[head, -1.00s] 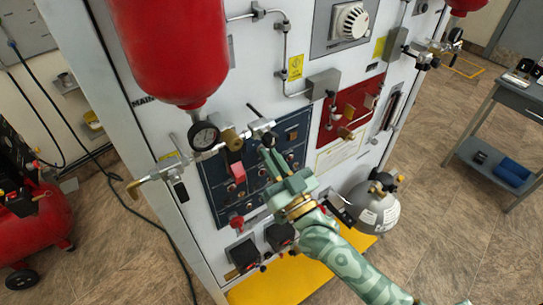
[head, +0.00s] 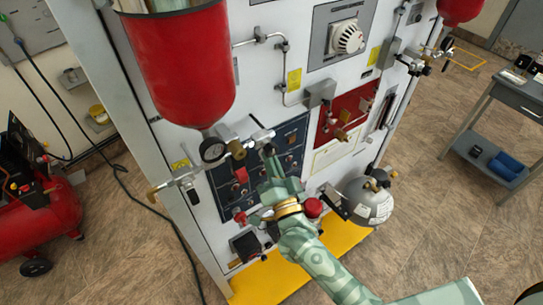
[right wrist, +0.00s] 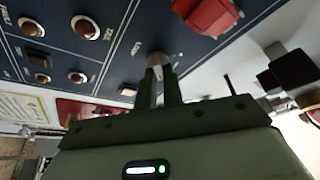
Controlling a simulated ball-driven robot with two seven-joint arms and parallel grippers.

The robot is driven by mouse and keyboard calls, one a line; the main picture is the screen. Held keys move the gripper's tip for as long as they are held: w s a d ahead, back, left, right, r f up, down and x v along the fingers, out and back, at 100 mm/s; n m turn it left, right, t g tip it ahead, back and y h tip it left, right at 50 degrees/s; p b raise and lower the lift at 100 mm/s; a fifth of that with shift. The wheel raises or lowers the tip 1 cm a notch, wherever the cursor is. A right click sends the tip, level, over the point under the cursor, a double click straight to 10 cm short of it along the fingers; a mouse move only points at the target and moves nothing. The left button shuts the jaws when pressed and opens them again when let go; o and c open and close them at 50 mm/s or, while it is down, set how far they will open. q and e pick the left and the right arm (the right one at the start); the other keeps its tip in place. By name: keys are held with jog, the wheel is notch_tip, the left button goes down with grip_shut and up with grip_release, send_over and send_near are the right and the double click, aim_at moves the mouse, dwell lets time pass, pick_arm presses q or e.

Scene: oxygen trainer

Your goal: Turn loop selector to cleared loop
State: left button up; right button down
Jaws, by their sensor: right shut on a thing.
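The dark blue control panel (head: 222,192) is on the front of the white cabinet, with several indicator lamps and switches. My right gripper (head: 269,155) reaches the panel from the lower right and hides part of it. In the right wrist view its two fingers (right wrist: 160,88) are close together on a small grey round knob (right wrist: 156,60), which appears to be the loop selector. The fingers cover most of the knob, so its pointing direction and labels cannot be read. My left gripper is in neither current view.
A red tank (head: 183,70) with a gauge (head: 213,150) and pipe valves hangs above the panel's left side. A red block-shaped switch (right wrist: 208,14) is close to the fingers.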

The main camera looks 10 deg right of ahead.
jog(key=shift+m, duration=0.5)
jog(key=c, duration=1.5)
grip_release()
jog(key=b+v, duration=0.2)
jog(key=v, duration=1.4)
jog(key=shift+s+a, duration=0.15)
jog(key=shift+s, duration=0.05)
